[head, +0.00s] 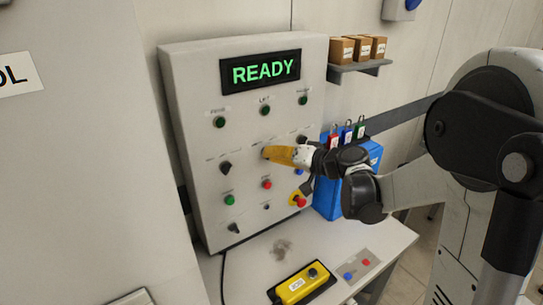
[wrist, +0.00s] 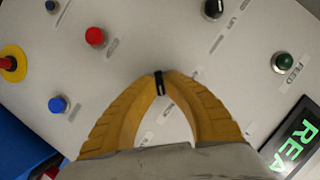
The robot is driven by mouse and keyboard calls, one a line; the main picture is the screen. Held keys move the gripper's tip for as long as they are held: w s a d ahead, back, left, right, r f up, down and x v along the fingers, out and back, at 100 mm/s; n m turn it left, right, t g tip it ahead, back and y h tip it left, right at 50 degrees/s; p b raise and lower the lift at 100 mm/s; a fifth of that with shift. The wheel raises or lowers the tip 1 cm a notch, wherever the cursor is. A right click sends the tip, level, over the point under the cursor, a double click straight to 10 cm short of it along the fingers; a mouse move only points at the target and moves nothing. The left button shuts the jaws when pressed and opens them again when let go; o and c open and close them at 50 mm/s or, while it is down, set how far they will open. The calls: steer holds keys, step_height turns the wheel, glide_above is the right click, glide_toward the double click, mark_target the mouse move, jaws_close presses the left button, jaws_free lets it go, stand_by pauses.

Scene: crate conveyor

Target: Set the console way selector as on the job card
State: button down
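The grey console (head: 195,110) has a row of black selector knobs across its middle. My gripper (head: 265,153) reaches in from the right at the middle of this row; its yellow fingers hide the knob there. In the wrist view my gripper (wrist: 160,80) has its fingertips together around a small dark knob handle (wrist: 160,86). The labels are too small to read, so I cannot tell which knob is the way selector. No job card is legible.
A READY display (head: 262,71) is lit green above green lamps. Below my gripper are a red button (head: 267,184), a green button (head: 229,199) and a red emergency stop (head: 298,201). A blue box (head: 332,200) with padlocks stands right. A yellow pendant (head: 300,284) lies on the table.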

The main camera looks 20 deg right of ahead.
stand_by(0.3)
steer(key=c, duration=1.5)
jaws_free()
steer(key=v, duration=1.2)
steer(key=shift+f, duration=0.1)
